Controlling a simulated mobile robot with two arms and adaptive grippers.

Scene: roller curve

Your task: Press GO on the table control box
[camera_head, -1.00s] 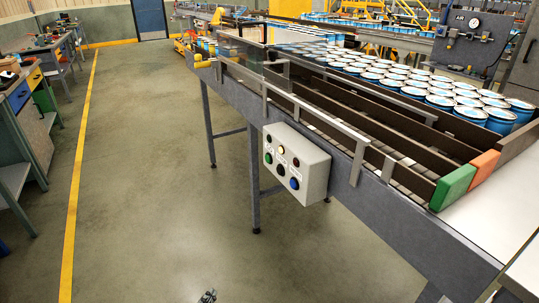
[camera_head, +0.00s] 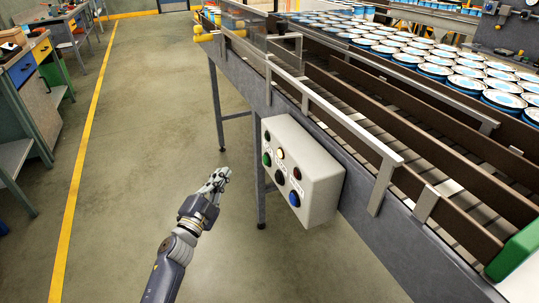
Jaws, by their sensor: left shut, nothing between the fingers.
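The control box (camera_head: 318,182) is a pale grey-white box fixed to the near side of the conveyor table, at the middle of the head view. The labels are too small to read. My left gripper (camera_head: 222,174) is shut and empty. In the picture it is to the left of the box, apart from it, with its fingertips pointing up and right. My right gripper is out of view.
The conveyor table (camera_head: 375,237) runs along the right with metal rails and many blue-and-white cans (camera_head: 437,68) on it. A workbench (camera_head: 42,80) is at the left. The floor between is clear.

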